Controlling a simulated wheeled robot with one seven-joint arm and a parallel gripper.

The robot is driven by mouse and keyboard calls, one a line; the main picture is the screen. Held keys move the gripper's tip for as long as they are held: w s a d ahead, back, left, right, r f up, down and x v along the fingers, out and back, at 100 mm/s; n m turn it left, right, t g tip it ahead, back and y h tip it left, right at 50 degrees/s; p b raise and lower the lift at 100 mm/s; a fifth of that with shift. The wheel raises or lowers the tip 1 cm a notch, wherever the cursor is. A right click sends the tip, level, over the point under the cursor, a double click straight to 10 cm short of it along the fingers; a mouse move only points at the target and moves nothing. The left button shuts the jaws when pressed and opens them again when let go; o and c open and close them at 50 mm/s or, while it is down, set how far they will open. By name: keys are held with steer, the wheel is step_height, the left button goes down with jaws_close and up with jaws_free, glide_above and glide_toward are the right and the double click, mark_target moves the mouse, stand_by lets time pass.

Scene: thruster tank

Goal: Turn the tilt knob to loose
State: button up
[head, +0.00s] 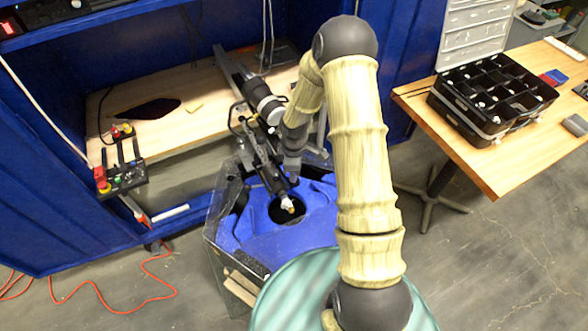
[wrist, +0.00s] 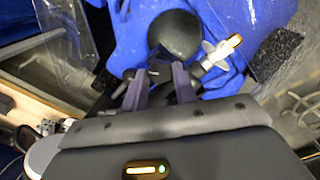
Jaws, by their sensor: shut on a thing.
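My gripper (wrist: 160,77) reaches down over the tank in the wrist view. Its two grey-purple fingers are shut on a small dark part with a thin light pin, which I take to be the tilt knob (wrist: 157,71). The fingers hide much of the knob, and I cannot read any marking on it. In the head view my gripper (head: 292,177) is at the lower end of the black motor shaft assembly (head: 262,150), and the knob cannot be made out. A white propeller with a brass tip (wrist: 222,51) is right of the fingers; it also shows in the head view (head: 288,203).
The clear-walled tank (head: 226,200) has a blue insert (head: 262,243) with a round dark opening (wrist: 175,36). A control box (head: 122,178) with a red button is at left. A wooden table (head: 480,160) with a black organizer (head: 490,98) is at right. A red cable lies on the floor.

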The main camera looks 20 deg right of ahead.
stand_by(0.3)
steer(key=o, duration=1)
step_height(320, 180, up, 18)
steer(key=shift+f+b, duration=0.25)
steer(key=shift+b, duration=0.3)
